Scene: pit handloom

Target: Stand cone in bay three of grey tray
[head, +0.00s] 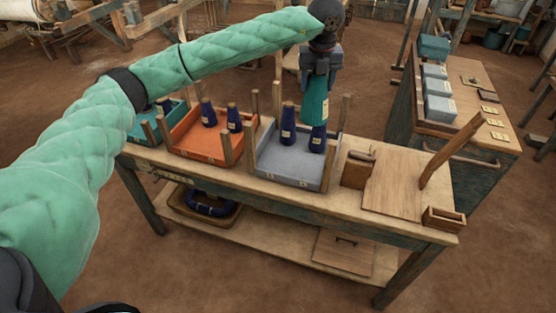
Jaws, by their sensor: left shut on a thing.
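My left gripper (320,72), its arm reaching in from the left, is shut on a teal cone (313,98) with a pale label. The cone hangs upright over the back right part of the grey tray (287,170). Two navy cones with pale labels show in the grey tray, one left of centre (288,125) and one further right (318,139). The teal cone overlaps the upper part of the right navy cone, so I cannot tell the gap between them. Bay borders in the tray are hard to make out. My right gripper is not in view.
Wooden posts (345,108) stand at the grey tray's corners. An orange tray (190,150) with two navy cones and a teal tray (143,128), partly behind my arm, stand to the left.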

